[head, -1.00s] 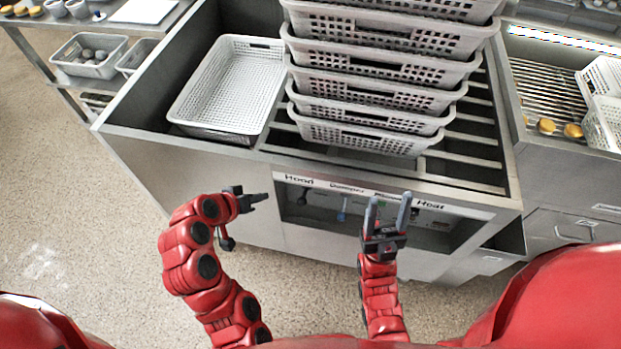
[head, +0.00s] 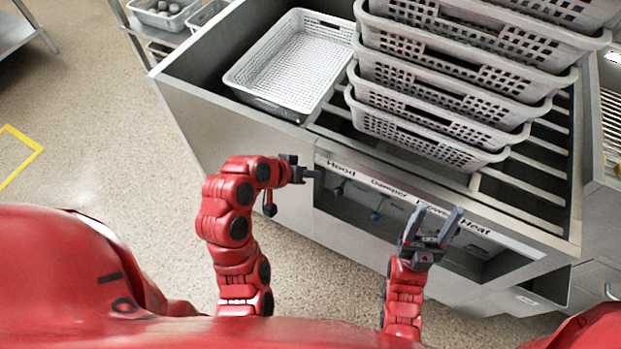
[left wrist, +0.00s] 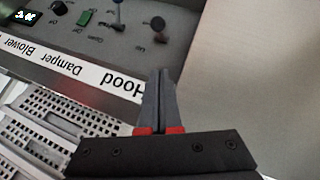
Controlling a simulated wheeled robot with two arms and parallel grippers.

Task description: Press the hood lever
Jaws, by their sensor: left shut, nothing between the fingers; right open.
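The hood lever (head: 340,188), a small dark knob, sits under the "Hood" label in the recessed panel on the cabinet front. It also shows in the left wrist view (left wrist: 158,24), beyond my fingertips. My left gripper (head: 318,173) is shut and empty, just left of the lever at the panel's left end. In the left wrist view its closed fingers (left wrist: 158,75) overlap the "Hood" label, with a visible gap to the knob. My right gripper (head: 439,213) is open and empty, in front of the panel near the "Heat" label.
The blue damper lever (head: 376,214) is right of the hood lever. A green switch (left wrist: 84,18) shows in the left wrist view. Stacked perforated baskets (head: 425,130) and one separate basket (head: 245,80) stand on the cabinet. Open floor lies to the left.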

